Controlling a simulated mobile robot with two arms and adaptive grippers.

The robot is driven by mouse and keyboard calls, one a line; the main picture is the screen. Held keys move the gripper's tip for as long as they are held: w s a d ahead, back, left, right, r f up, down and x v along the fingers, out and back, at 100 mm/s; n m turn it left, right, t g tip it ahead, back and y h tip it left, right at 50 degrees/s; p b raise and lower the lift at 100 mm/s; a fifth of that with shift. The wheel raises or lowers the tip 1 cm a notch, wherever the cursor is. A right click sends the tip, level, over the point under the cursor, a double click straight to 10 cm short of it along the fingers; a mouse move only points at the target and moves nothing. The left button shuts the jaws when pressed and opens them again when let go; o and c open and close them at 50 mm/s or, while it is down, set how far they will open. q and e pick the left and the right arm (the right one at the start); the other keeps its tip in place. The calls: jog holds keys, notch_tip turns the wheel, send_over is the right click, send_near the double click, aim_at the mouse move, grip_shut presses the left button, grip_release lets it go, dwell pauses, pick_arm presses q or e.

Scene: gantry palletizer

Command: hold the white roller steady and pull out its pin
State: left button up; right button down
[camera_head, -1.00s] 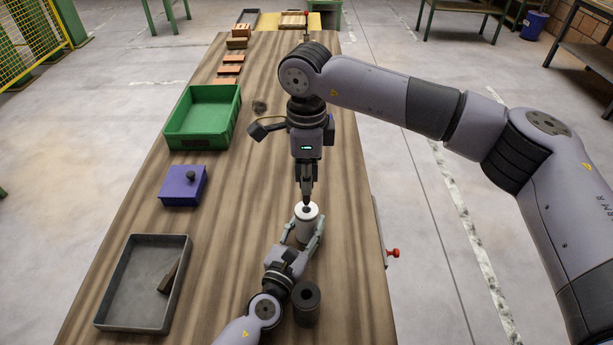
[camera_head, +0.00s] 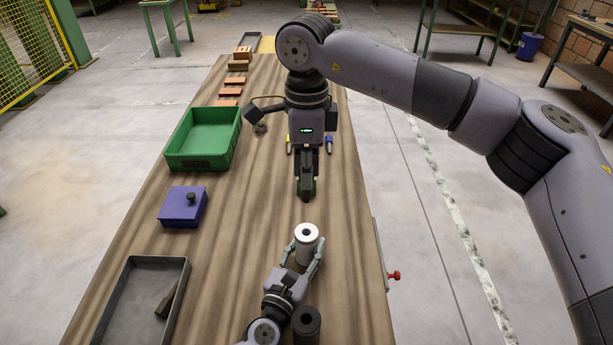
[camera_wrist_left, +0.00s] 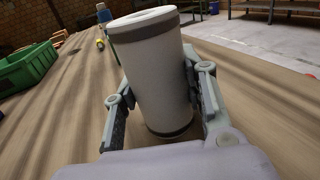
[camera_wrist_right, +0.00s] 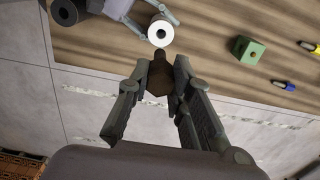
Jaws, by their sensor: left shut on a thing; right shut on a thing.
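The white roller (camera_head: 306,246) stands upright on the wooden table, its top hole open and empty. It also fills the left wrist view (camera_wrist_left: 155,75), with dark bands near top and bottom. My left gripper (camera_head: 306,256) is shut around its sides. My right gripper (camera_head: 306,194) is above and beyond the roller, apart from it. In the right wrist view (camera_wrist_right: 157,88) its fingers are shut on a dark brown pin (camera_wrist_right: 158,76). The pin's end lies near the roller's top (camera_wrist_right: 161,32) in that picture. In the head view the pin is hard to make out against the fingers.
A dark hollow cylinder (camera_head: 306,320) stands just in front of the roller, by my left wrist. A green block (camera_wrist_right: 248,50) stands beyond it. A purple box (camera_head: 181,209), green bin (camera_head: 203,160) and grey tray (camera_head: 112,310) line the left side. The table's right strip is clear.

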pick_arm(q)
jog(key=shift+f, duration=0.1)
jog(key=o, duration=1.4)
jog(key=shift+o, duration=0.2)
jog(key=v, duration=0.7)
jog(key=shift+w, duration=0.1)
jog(key=shift+s+a, duration=0.1)
jog(key=shift+s, duration=0.2)
